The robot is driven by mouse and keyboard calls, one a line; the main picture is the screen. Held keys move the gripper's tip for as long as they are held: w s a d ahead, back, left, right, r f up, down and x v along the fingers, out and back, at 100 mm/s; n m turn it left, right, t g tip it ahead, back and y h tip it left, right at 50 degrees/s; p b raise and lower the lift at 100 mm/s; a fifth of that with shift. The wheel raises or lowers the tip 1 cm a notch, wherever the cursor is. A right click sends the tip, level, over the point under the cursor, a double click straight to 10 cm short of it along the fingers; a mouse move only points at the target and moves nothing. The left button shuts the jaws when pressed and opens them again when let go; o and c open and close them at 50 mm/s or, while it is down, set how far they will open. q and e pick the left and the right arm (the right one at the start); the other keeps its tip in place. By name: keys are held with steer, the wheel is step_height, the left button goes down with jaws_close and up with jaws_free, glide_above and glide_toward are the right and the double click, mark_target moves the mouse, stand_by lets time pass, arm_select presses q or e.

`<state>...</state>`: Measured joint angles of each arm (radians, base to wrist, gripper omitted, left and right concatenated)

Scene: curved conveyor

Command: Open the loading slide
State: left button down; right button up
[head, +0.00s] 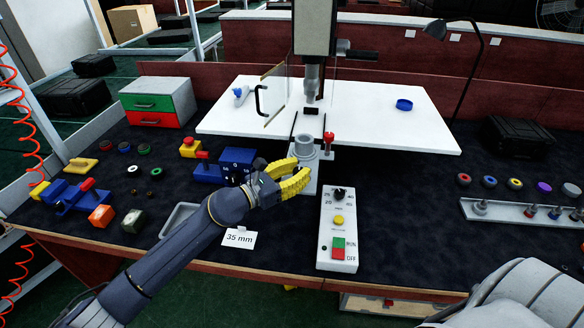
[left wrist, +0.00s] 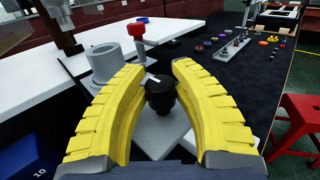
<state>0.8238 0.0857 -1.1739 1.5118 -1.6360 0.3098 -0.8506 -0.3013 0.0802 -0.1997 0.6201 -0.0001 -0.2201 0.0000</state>
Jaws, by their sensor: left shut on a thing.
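The loading slide (head: 311,186) is a light grey plate in front of the white machine table, under the press head. A grey round cup (head: 304,146) stands on it, with a red-topped lever (head: 328,138) beside it. My left gripper (head: 303,178) has its yellow fingers at the slide's near end. In the left wrist view, the fingers are closed around a black knob (left wrist: 160,93) on the slide, with the cup (left wrist: 107,62) and the red-topped lever (left wrist: 136,31) just beyond. The knob is hidden by the fingers in the head view. My right gripper is out of view.
A control box (head: 338,226) with a dial, yellow button and red and green switch stands right of the slide. A blue fixture (head: 226,167) is close on the left. A clear guard with a black handle (head: 261,100) stands above the white table (head: 400,130).

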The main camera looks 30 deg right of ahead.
arm_select(q)
steer(key=c, duration=1.1)
jaws_free()
steer(key=shift+o, duration=0.2)
steer(key=shift+a, duration=0.15)
steer(key=s+a, duration=0.2)
steer(key=a, duration=0.9)
steer(key=shift+a, duration=0.3)
steer(key=shift+s, duration=0.1)
